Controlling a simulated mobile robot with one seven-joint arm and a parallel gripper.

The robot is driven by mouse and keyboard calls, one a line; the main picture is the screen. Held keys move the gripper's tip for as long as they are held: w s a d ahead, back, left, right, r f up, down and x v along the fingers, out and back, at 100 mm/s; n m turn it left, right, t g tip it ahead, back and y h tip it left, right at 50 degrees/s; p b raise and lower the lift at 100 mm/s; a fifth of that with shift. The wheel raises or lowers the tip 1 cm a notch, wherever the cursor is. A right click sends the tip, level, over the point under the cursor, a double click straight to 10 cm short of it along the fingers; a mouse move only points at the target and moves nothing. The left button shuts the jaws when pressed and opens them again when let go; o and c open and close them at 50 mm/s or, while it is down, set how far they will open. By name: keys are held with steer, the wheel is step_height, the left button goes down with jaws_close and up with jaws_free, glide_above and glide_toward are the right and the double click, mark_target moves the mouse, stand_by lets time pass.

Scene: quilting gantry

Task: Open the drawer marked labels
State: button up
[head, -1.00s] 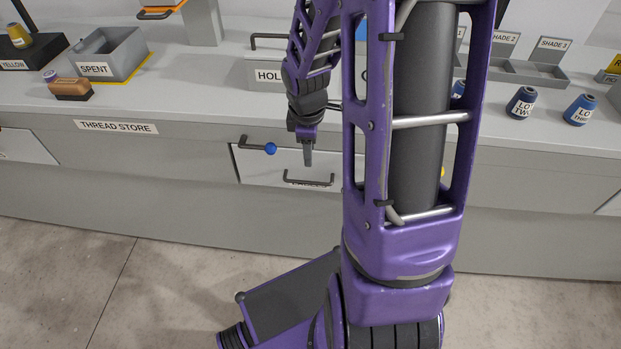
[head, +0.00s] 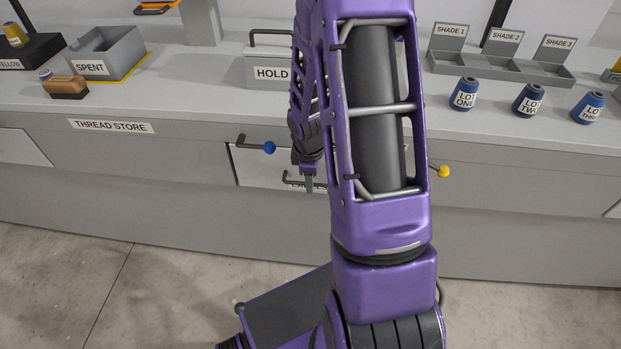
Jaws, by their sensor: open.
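A white drawer front (head: 255,172) sits in the grey counter's face below the worktop. It has a dark bar handle (head: 287,180) and a label just under it, mostly hidden and not readable. My gripper (head: 309,186) is open, pointing down in front of the drawer at the handle's height. It overlaps the handle's right part in the picture; I cannot tell whether it touches it. A dark lever with a blue knob (head: 269,148) is at the drawer's upper left. My arm hides the drawer's right side, and the drawer looks closed.
A lever with a yellow knob (head: 443,171) sticks out to the right of my arm. On the worktop stand the HOLD box (head: 266,73), the SPENT bin (head: 105,55), a brown brush-like block (head: 66,88) and several blue thread cones (head: 464,95). The floor in front is clear.

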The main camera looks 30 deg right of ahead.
jaws_close()
stand_by(1.3)
